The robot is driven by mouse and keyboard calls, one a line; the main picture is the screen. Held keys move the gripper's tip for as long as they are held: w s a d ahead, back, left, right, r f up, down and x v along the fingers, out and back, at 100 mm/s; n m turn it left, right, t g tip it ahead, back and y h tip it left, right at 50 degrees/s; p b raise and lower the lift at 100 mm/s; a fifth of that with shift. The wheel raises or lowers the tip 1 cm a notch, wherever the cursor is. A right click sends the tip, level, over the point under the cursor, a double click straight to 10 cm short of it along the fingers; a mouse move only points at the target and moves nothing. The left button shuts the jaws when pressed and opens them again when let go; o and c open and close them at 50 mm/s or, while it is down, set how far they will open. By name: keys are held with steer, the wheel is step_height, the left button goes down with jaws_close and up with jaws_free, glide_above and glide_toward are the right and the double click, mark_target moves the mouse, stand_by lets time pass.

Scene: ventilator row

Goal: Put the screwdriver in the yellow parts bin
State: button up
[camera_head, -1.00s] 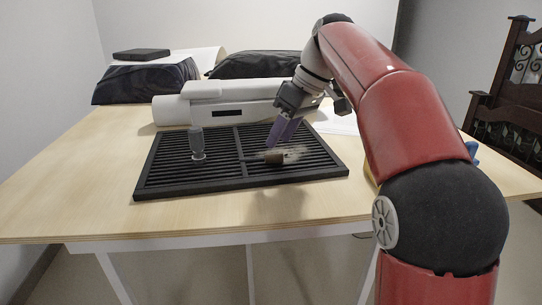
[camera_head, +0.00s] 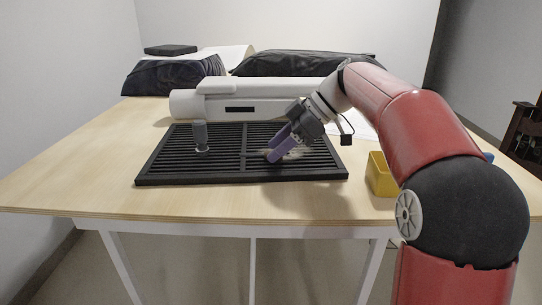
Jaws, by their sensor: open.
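The yellow parts bin (camera_head: 381,178) stands on the table to the right of the black slatted rack, partly hidden behind my arm. My gripper (camera_head: 279,153) has purple fingers and is open, tilted down low over the right half of the rack. A small brown-and-pale object (camera_head: 268,152) lies on the rack at the fingertips and is mostly hidden by them. I cannot tell whether it is the screwdriver. A grey upright object (camera_head: 200,137) stands on the rack's left half, away from my gripper. No thing shows clearly as a screwdriver.
The black slatted rack (camera_head: 160,174) lies on the wooden table (camera_head: 95,185). A long white device (camera_head: 215,107) stands behind it, with black bags (camera_head: 172,77) further back. A blue thing (camera_head: 488,157) peeks out behind my arm. The table's left side is clear.

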steer(key=shift+a+f, duration=0.3)
steer(key=shift+f, duration=0.05)
steer(key=shift+c, duration=0.2)
jaws_close()
steer(key=shift+r, duration=0.15)
